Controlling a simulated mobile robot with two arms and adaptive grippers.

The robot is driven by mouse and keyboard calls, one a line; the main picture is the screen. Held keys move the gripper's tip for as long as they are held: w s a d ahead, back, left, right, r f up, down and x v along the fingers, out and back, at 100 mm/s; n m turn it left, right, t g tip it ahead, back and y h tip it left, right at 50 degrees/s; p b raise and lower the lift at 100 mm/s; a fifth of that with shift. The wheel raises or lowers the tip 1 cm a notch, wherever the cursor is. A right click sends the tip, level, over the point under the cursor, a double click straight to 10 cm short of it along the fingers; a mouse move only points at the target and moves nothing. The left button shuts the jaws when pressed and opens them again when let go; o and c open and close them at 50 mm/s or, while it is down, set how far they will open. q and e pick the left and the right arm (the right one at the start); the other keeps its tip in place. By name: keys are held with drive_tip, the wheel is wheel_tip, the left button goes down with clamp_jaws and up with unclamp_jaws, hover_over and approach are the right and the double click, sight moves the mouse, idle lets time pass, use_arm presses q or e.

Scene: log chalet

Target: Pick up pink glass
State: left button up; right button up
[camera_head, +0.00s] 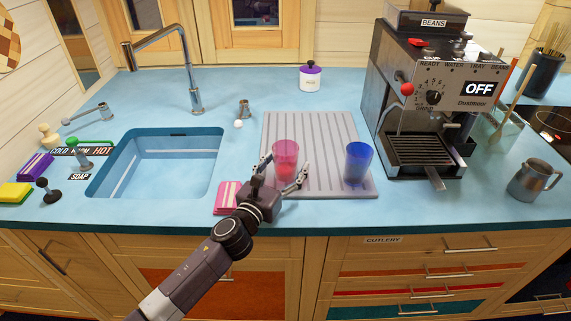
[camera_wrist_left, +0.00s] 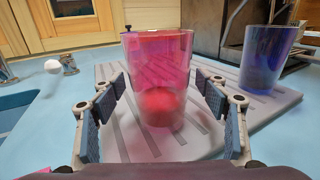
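The pink glass (camera_head: 285,157) stands upright on the grey ridged drying mat (camera_head: 320,128), at its left front part. In the left wrist view the see-through pink glass (camera_wrist_left: 157,75) is large and central, with a red round shape showing low in it. My left gripper (camera_head: 283,174) reaches in from the front. Its padded fingers are spread to the left and right of the glass, with gaps visible on both sides in the wrist view (camera_wrist_left: 160,110). My right gripper is not in either view.
A blue glass (camera_head: 357,163) stands on the mat to the right of the pink one. A coffee machine (camera_head: 425,100) is at the right. A sink (camera_head: 158,165) with a tall tap (camera_head: 190,75) is at the left.

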use_arm(q)
drive_tip(key=c, duration=1.2)
drive_tip(key=shift+c, duration=1)
drive_tip(key=shift+r, duration=0.15)
